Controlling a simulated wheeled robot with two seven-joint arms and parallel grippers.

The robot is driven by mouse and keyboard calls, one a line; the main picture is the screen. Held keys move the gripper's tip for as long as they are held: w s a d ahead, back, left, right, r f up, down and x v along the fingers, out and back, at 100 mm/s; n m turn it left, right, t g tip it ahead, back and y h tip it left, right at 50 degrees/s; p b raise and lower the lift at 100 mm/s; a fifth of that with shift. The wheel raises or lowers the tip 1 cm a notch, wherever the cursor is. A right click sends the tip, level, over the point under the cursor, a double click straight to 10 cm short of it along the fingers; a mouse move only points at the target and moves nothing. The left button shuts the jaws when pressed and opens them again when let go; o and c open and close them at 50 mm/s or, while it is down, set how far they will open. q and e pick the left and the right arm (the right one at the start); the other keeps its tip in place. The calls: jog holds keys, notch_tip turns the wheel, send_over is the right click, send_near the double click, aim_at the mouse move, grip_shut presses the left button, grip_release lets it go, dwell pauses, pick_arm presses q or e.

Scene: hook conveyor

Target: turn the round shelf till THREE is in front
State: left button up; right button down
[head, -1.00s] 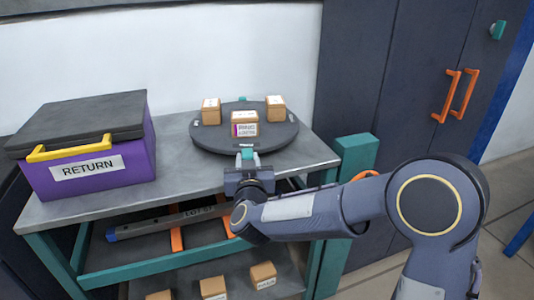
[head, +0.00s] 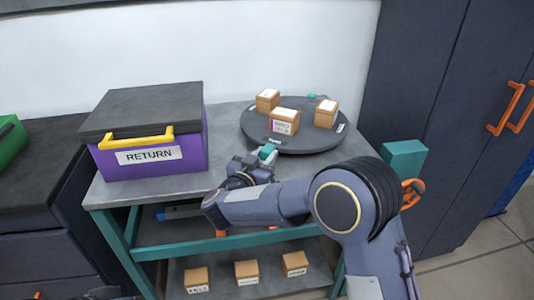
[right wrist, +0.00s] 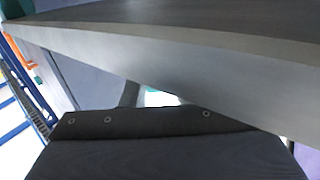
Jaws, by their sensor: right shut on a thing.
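The round shelf (head: 300,147) is a dark grey disc on the grey table, with several cardboard boxes on top. One box (head: 284,121) near its front has a purple-and-white label. White tags sit on the rim, one at front left and one at right; I cannot read them. A teal tab (head: 268,151) sticks out at the front-left rim, and another shows at the back. My right gripper (head: 265,156) is shut on the front-left tab. In the right wrist view the shelf's edge (right wrist: 200,60) fills the top; the fingertips are hidden. My left gripper is out of view.
A purple RETURN bin (head: 150,155) with a dark lid and yellow handle stands left of the shelf. Several boxes lie on the lower shelf (head: 225,283). A teal post (head: 404,160) stands at the table's right. Dark cabinets are on the right.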

jog(key=shift+w+a, duration=0.15)
jog(key=shift+a, duration=0.1)
dwell(0.3)
jog(key=c, duration=1.1)
grip_release()
jog(key=shift+v, duration=3.9)
